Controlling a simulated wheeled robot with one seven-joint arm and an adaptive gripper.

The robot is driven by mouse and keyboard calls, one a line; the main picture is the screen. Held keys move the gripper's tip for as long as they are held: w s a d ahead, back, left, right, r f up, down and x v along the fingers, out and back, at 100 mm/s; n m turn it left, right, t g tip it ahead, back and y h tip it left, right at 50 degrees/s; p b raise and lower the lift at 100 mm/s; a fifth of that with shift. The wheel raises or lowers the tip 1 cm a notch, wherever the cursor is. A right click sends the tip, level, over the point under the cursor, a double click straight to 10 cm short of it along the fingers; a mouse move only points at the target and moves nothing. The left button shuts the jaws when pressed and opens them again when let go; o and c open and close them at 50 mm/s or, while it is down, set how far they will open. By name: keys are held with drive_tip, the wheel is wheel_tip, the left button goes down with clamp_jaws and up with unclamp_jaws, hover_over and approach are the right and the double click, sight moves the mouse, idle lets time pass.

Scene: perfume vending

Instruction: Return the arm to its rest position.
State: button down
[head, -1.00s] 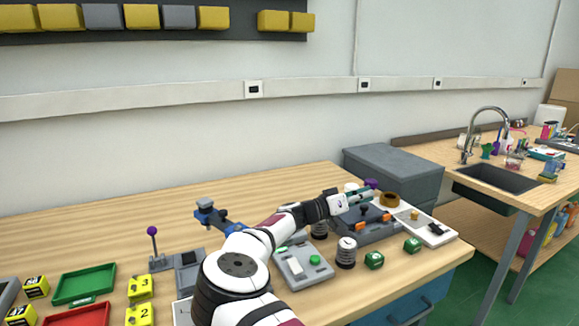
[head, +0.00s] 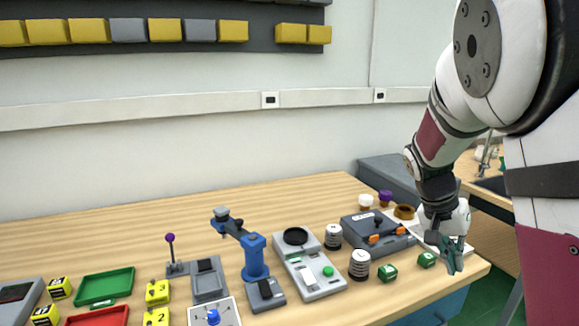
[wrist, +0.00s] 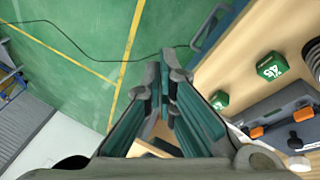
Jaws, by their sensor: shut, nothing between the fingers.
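The wrist view shows the closed fingers (wrist: 164,85) over the bench's edge and the green floor. My arm comes down from the upper right of the head view and hides part of the sink bench behind it.
Near my gripper are green cubes (head: 387,272), a grey case with orange latches (head: 362,229) and a striped weight (head: 359,265). Left are a blue press (head: 256,257) and a green tray (head: 104,287). The floor (wrist: 70,70) carries a dark cable (wrist: 75,43).

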drive_tip(key=s+a+r+n+t+y, duration=0.1)
drive_tip(key=s+a+r+n, duration=0.2)
drive_tip(key=s+a, duration=0.2)
drive_tip(key=s+a+r+n+t+y+p, duration=0.1)
drive_tip(key=s+a+r+n+t+y, duration=0.1)
drive_tip(key=s, duration=1)
drive_tip(key=s+a+r+n+t+y, duration=0.1)
drive_tip(key=s+a+r+n, duration=0.2)
drive_tip(key=s+a+r, duration=0.2)
drive_tip(key=shift+s+a+n+t+y, duration=0.35)
drive_tip(key=shift+s+a, duration=1)
drive_tip(key=shift+s, duration=0.45)
